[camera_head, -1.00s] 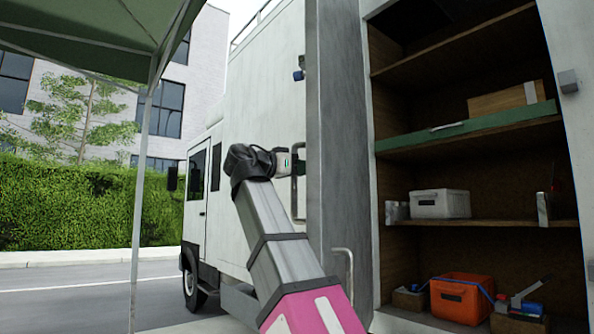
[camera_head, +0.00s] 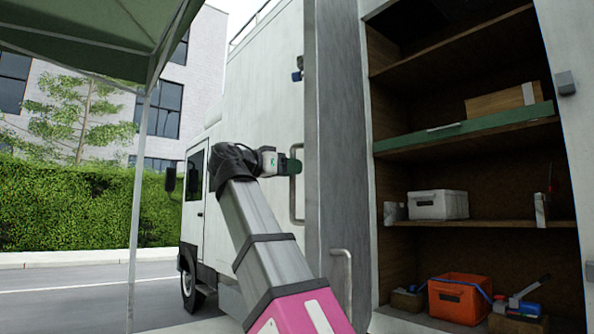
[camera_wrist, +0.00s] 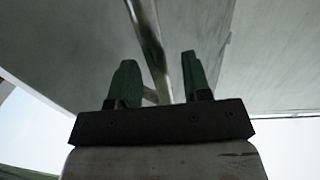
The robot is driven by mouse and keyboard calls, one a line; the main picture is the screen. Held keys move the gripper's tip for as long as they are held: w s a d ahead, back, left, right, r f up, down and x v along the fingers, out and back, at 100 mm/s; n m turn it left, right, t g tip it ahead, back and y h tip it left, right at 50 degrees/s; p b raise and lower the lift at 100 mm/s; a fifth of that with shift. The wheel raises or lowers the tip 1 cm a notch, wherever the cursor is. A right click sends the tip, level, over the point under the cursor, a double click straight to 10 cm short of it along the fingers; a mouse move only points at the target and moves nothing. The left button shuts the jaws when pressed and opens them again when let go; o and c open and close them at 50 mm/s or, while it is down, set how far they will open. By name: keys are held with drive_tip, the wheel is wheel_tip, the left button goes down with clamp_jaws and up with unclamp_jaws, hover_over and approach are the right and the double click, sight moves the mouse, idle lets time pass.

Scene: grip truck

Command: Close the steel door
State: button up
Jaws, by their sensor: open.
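The steel door (camera_head: 340,130) stands open beside the truck's shelf bay, a tall grey panel seen at a steep angle. An upright bar handle (camera_head: 296,205) is left of the door's edge; a second, lower handle (camera_head: 344,272) is on the side toward the bay. My gripper (camera_head: 294,166), with green fingers, is at the upper part of the left handle. In the wrist view my gripper (camera_wrist: 158,78) is open, and the metal handle bar (camera_wrist: 146,35) runs across the gap between the fingers. Whether a finger touches the bar I cannot tell.
The open bay holds wooden shelves (camera_head: 480,222) with a white box (camera_head: 438,205), an orange crate (camera_head: 455,308) and tools. A canopy post (camera_head: 137,210) stands at left. Road lies between it and the truck cab (camera_head: 194,210).

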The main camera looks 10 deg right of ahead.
drive_tip(key=v, duration=0.7)
drive_tip(key=shift+a, duration=0.2)
drive_tip(key=shift+s, duration=0.15)
